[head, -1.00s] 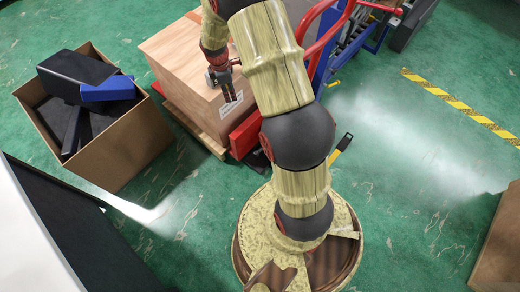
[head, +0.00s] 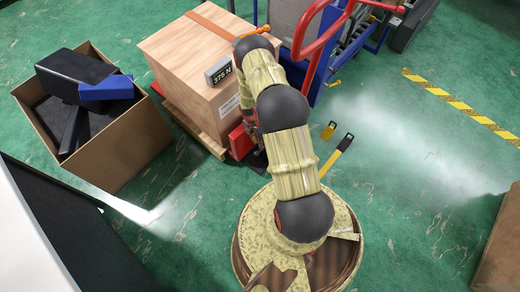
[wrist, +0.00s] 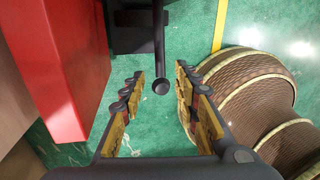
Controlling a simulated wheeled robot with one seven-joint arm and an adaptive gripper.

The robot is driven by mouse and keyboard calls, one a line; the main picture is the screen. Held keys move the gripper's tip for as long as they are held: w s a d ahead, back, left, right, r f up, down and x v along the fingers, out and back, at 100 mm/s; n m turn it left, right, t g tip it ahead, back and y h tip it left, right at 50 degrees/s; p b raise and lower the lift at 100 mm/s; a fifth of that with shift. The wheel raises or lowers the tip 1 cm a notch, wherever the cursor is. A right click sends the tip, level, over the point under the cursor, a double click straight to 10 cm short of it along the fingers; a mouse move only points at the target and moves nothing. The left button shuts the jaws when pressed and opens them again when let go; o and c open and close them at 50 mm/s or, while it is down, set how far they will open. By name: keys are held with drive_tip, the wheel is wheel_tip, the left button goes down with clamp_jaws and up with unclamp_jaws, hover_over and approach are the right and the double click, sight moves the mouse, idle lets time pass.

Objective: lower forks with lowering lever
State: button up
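A black lever with a round knob (wrist: 161,88) shows in the wrist view; I take it to be the lowering lever. The knob lies between the tips of my gripper (wrist: 158,92), whose fingers stand wide apart with gaps on both sides of it. I see no contact. In the head view my gripper is mostly hidden by my arm, low beside the red part of the pallet truck (head: 240,141). This red body also shows on the left of the wrist view (wrist: 62,65). The forks under the load are mostly hidden.
A wooden crate (head: 180,62) with an orange strap and a "375 N" display (head: 218,72) sits on a pallet. An open carton (head: 125,145) stands left.

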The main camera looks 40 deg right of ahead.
drive_tip(key=f+b, duration=0.1)
drive_tip(key=f, duration=0.2)
drive_tip(key=s+f+b, duration=0.1)
drive_tip(key=f, duration=0.2)
drive_tip(key=shift+s+f, duration=0.15)
drive_tip(key=c, duration=0.3)
clamp_jaws()
idle(0.5)
